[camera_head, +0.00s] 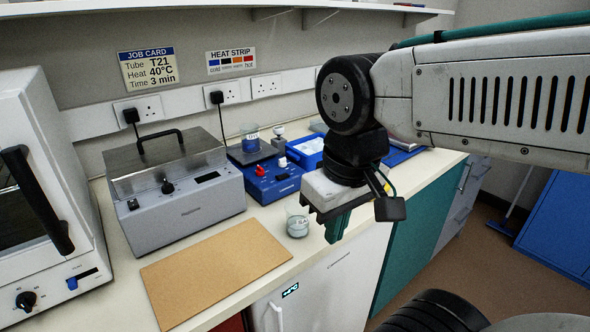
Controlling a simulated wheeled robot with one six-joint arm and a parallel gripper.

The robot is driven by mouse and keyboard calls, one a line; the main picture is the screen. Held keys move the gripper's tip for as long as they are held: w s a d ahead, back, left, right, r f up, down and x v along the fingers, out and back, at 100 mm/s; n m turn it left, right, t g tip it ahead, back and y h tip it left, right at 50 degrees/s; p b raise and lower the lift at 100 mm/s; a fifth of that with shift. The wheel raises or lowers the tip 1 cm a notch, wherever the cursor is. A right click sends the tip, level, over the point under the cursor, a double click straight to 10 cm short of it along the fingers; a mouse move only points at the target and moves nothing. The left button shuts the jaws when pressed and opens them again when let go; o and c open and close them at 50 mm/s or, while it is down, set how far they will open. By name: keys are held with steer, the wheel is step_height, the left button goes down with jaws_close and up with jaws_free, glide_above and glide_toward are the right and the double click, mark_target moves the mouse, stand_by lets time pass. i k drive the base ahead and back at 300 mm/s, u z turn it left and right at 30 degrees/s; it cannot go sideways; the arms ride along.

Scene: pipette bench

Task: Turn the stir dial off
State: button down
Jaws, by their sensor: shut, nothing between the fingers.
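A blue hotplate stirrer (262,190) stands on the bench right of the grey water bath. Its front panel carries a red knob (260,171), a white knob (283,162) and a small dark display. I cannot tell from here which knob is the stir dial or read its setting. A beaker of blue liquid (250,143) stands on its dark top plate. My gripper (336,228) hangs at the bench's front edge, to the right of and nearer than the stirrer. Its teal fingers are shut and empty, apart from both knobs.
A small beaker (298,225) stands near the bench edge, just left of my gripper. A brown board (215,272) lies in front of the grey lidded bath (185,195). A white oven (40,190) stands far left.

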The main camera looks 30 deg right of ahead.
mark_target(282, 161)
steer(key=u, duration=0.05)
steer(key=k, duration=0.5)
steer(key=z, duration=0.7)
steer(key=i, duration=0.95)
steer(key=u, duration=0.4)
